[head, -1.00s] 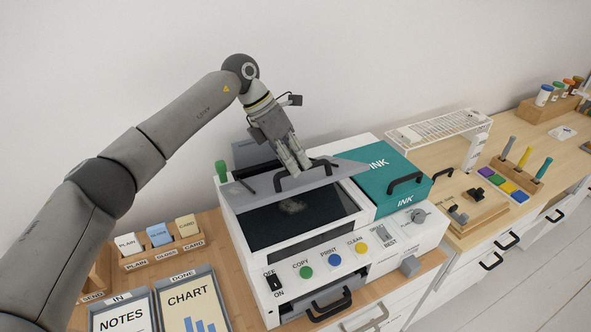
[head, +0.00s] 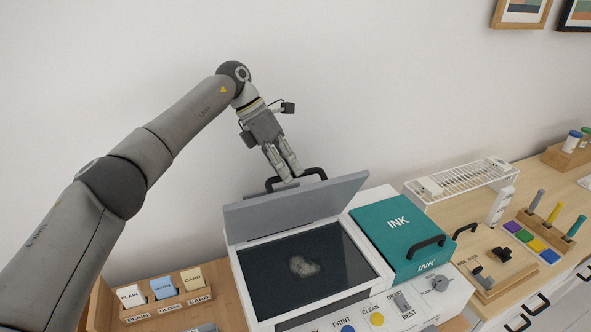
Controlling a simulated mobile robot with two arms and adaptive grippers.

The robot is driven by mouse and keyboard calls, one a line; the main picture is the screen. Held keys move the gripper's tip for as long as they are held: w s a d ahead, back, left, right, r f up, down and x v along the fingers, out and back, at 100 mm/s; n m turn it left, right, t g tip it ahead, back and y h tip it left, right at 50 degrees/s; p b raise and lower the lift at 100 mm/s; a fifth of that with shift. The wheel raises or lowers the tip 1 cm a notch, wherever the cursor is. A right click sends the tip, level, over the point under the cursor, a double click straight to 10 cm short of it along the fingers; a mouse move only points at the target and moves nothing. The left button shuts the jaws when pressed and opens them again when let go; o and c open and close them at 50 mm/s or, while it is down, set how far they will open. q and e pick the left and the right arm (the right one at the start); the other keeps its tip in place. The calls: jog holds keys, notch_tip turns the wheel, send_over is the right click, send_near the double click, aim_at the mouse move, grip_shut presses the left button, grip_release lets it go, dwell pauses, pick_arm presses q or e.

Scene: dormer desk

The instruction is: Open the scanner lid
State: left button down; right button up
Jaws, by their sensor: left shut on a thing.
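The grey scanner lid (head: 296,212) stands tilted up at the back of the white scanner. The dark glass (head: 275,272) below it is uncovered and shows a pale smudge (head: 304,266). My left gripper (head: 290,175) comes down from above and is shut on the lid's black handle (head: 315,172), at the lid's upper edge. The fingers hide part of the handle. My right gripper is not in the picture.
The teal INK cover (head: 385,228) is shut, right of the glass. A card holder (head: 166,306) stands at the lower left. A white rack (head: 462,178), a wooden block with a black handle and a pen holder (head: 545,230) are at the right. The wall is close behind the lid.

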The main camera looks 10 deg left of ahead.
pick_arm(q)
jog(key=shift+a+f, duration=0.3)
jog(key=shift+f, duration=0.25)
jog(key=c, duration=1.7)
grip_release()
jog(key=shift+w, duration=0.1)
jog(key=shift+o, duration=1.1)
jog(key=shift+w+a+f, duration=0.1)
jog(key=shift+w, duration=0.3)
jog(key=v, duration=1.2)
jog(key=shift+s+r, duration=0.15)
jog(key=shift+r, duration=0.05)
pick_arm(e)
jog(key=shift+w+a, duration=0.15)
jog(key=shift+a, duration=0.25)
